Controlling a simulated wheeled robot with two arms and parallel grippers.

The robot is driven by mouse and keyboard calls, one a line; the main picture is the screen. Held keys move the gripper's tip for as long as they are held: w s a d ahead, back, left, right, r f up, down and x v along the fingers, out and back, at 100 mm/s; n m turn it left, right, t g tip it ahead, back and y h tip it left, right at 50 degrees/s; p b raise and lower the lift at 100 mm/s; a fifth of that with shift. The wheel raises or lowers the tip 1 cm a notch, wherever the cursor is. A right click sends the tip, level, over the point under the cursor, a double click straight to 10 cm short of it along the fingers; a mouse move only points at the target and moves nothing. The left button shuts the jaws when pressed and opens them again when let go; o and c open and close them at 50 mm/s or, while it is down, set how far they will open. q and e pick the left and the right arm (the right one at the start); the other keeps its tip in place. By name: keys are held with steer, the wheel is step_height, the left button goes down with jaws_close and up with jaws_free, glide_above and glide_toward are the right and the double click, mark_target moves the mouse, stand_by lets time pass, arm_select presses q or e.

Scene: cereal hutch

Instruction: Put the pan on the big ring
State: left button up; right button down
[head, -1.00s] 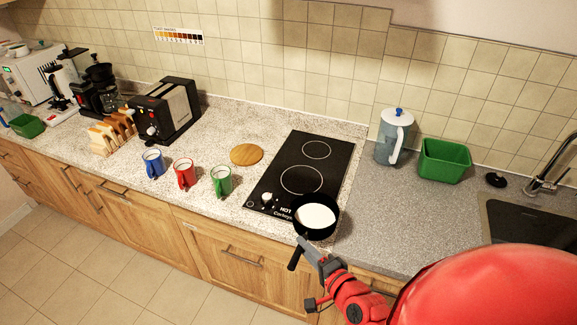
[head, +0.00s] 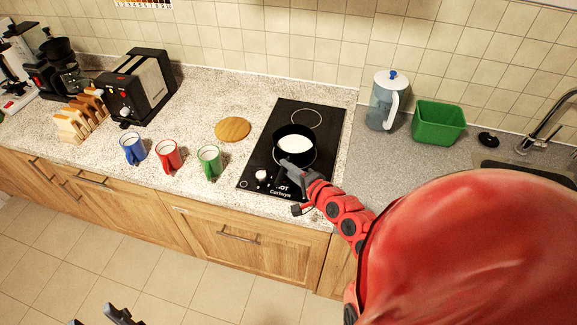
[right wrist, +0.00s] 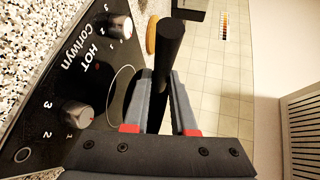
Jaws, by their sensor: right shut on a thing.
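The black pan (head: 294,146), with white contents, is over the big ring (head: 312,161) of the black hob (head: 258,160). It covers most of that ring. Whether it rests on the glass or hangs just above it, I cannot tell. My right gripper (head: 291,170) is shut on the pan's handle, on the near side of the pan. In the right wrist view the black handle (right wrist: 170,45) stands between the fingers; the pan's bowl is hidden there. My left gripper (head: 97,318) shows only its fingertips at the bottom edge, apart and empty.
The small ring (head: 306,119) behind the pan is bare. A round wooden board (head: 233,129) and green (head: 209,162), red (head: 168,156) and blue (head: 133,149) mugs stand left of the hob. A jug (head: 384,105) and green tub (head: 439,123) stand to the right.

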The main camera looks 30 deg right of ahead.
mark_target(289, 161)
steer(key=w+d, duration=0.2)
steer(key=w, duration=0.1)
steer(key=shift+f, duration=1.9)
steer(key=shift+s+f+b, duration=0.1)
steer(key=shift+b, duration=0.25)
steer(key=c, duration=0.7)
jaws_free()
steer(key=shift+c, duration=0.2)
